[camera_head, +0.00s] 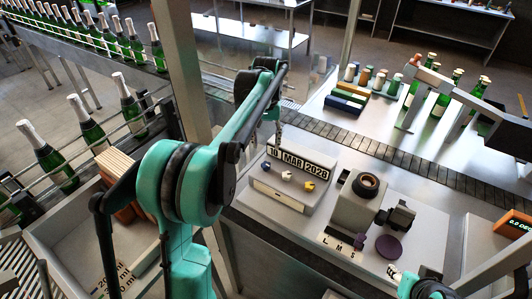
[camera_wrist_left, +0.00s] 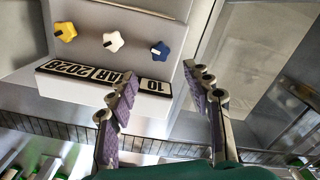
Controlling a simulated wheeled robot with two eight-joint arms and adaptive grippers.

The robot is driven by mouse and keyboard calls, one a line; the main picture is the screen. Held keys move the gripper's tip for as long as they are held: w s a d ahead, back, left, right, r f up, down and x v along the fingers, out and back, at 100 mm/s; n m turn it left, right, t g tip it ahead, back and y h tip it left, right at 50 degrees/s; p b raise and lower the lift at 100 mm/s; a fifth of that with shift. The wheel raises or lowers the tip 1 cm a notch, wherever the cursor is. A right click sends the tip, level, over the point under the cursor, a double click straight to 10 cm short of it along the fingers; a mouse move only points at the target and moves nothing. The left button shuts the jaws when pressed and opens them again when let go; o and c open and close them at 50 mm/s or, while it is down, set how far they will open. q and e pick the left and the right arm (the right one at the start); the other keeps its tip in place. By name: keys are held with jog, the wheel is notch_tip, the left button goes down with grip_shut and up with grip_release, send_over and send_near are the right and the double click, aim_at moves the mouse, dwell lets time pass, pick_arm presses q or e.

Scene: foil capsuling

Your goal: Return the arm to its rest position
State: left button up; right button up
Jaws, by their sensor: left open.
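My left arm (camera_head: 180,185) comes in from the lower left and reaches up over the work table. Its gripper hangs near the date box, small and partly hidden in the head view. In the left wrist view my left gripper (camera_wrist_left: 163,78) is open, with nothing between its two purple-padded fingers. The date box (camera_head: 284,194) has a black date strip (camera_head: 301,161) and blue, white and yellow star knobs; the strip also shows upside down in the wrist view (camera_wrist_left: 100,78).
A grey press-like device (camera_head: 357,203) stands right of the date box, with a purple disc (camera_head: 388,247) beside it. A slatted conveyor (camera_head: 390,153) runs behind. Green bottles (camera_head: 440,95) stand beyond it, and others line the left. A post (camera_head: 187,70) rises near my left arm.

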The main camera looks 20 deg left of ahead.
pick_arm(q)
jog(key=shift+r, duration=1.2)
jog(key=s+d+f+m+t+b, duration=0.1)
jog(key=s+d+f+t+b, duration=0.1)
jog(key=s+d, duration=0.3)
jog(key=s+d+f+m+t+b, duration=0.1)
jog(key=s+d+f+t+b, duration=0.15)
jog(key=s, duration=0.55)
jog(key=s+d+f+m+t+b, duration=0.1)
jog(key=s+d+f+t+b, duration=0.1)
jog(key=s+f, duration=0.9)
jog(key=shift+s+d+m+t+b, duration=0.35)
jog(key=shift+d+b, duration=0.5)
jog(key=shift+b, duration=0.2)
pick_arm(e)
notch_tip(320, 180, down, 9)
jog(key=shift+r, duration=0.2)
